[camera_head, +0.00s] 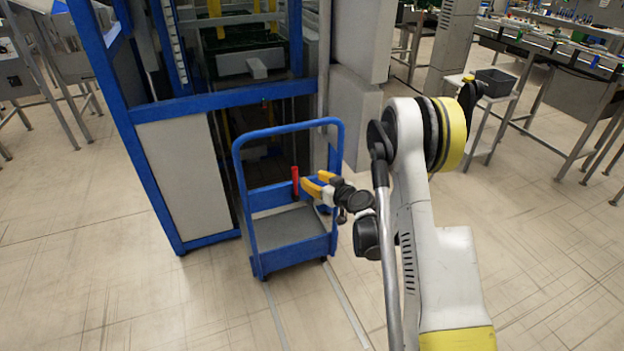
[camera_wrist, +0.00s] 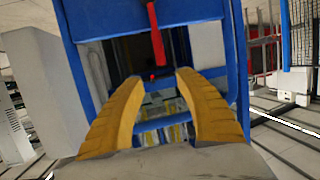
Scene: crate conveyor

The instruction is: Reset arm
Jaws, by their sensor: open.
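My gripper (camera_head: 310,188) has yellow fingers and is at the end of my arm, above and in front of a blue cart. In the wrist view my gripper (camera_wrist: 158,85) shows its two fingers spread apart with nothing between them. The blue cart (camera_head: 250,262) has a tall handle frame and a grey platform (camera_head: 290,224) that looks empty. A red upright piece (camera_head: 295,181) stands just left of the fingertips in the head view. The red piece (camera_wrist: 156,35) also shows beyond the fingertips in the wrist view; I cannot tell whether it touches anything.
A blue-framed machine (camera_head: 175,248) with grey panels stands behind the cart. A side table (camera_head: 495,95) with a dark bin (camera_head: 495,82) is at the upper right. Long workbenches (camera_head: 545,47) stand at the far right.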

